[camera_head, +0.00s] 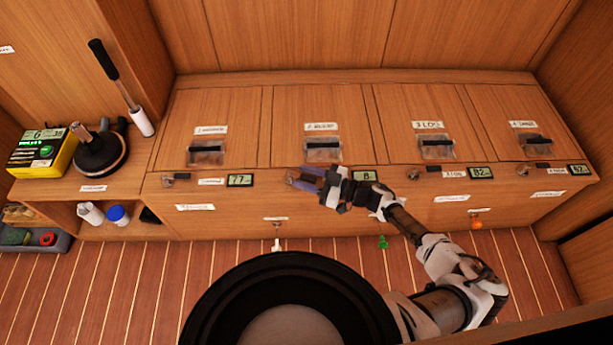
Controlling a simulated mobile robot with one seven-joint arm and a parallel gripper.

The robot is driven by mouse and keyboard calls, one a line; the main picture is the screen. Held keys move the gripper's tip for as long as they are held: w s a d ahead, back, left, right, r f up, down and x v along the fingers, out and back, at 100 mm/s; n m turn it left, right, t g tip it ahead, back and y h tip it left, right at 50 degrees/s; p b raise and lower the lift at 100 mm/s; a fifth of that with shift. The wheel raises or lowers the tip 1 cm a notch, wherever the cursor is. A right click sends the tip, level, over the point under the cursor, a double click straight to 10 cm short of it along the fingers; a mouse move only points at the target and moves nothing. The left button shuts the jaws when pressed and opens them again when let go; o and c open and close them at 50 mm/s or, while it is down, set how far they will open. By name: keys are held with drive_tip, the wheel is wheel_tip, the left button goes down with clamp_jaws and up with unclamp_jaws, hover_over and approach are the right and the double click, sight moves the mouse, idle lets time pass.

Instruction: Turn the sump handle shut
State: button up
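My gripper (302,180) is at the front face of the long wooden bench, below the second lid and left of the display reading 8. Its fingers point left and cover the spot where a handle would sit. I cannot tell whether they are closed on one. Small metal handles show on the same face at the left (168,180), right of the middle (413,174) and far right (523,170). The label lettering is too small to tell which one is the sump handle.
The bench has several lids with dark latches (323,147). A plunger-like tool (100,155) and a yellow meter (44,152) stand on the left shelf. A green piece (382,242) and an orange piece (476,224) show at the front. The striped floor is mostly open.

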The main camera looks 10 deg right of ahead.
drive_tip(key=v, duration=1.4)
drive_tip(key=shift+b, duration=0.45)
drive_tip(key=shift+a, duration=0.1)
